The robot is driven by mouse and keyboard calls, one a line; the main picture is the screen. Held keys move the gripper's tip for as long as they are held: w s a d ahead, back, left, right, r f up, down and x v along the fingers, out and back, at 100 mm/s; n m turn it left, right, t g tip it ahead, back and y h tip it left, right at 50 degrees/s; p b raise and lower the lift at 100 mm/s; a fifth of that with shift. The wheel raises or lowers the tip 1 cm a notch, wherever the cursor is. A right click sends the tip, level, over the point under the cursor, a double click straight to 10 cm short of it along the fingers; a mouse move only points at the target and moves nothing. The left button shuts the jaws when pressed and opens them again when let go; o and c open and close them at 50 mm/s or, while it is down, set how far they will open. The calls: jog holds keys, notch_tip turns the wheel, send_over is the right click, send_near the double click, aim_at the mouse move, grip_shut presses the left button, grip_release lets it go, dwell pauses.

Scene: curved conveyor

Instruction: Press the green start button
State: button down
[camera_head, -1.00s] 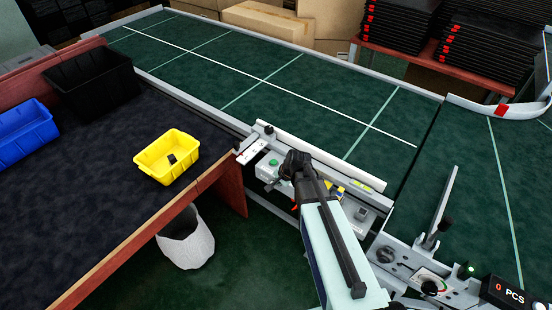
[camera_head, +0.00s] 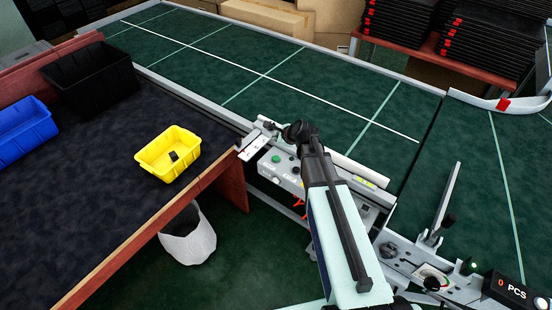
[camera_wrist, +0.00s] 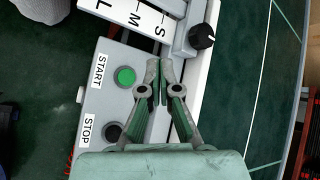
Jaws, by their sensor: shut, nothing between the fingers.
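The green start button (camera_wrist: 125,76) shows in the wrist view on a grey control box (camera_wrist: 104,100), beside a label reading START. A dark button (camera_wrist: 113,132) by a STOP label is on the same box. My gripper (camera_wrist: 157,66) is shut and empty, its tips pictured just right of the green button and apart from it in the picture; the height above the box is hard to tell. In the head view the green button (camera_head: 276,159) sits on the box at the conveyor's near edge, and my gripper's dark end is above and to its right.
A black knob (camera_wrist: 202,36) and an S-M-L scale (camera_wrist: 157,28) lie beyond the box. A yellow bin (camera_head: 167,153) stands on the dark table at left, with blue and black bins. The green conveyor (camera_head: 300,85) is clear.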

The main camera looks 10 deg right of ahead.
aim_at(276, 159)
jog(key=shift+f+b, duration=2.95)
jog(key=shift+f, duration=1.5)
jog(key=shift+f, duration=0.1)
jog(key=shift+f, duration=0.3)
jog(key=shift+f+b, duration=0.4)
jog(key=shift+b, duration=0.05)
jog(key=shift+r, duration=0.15)
jog(key=shift+r+p, duration=0.65)
jog(key=shift+r, duration=0.05)
jog(key=shift+r, duration=0.1)
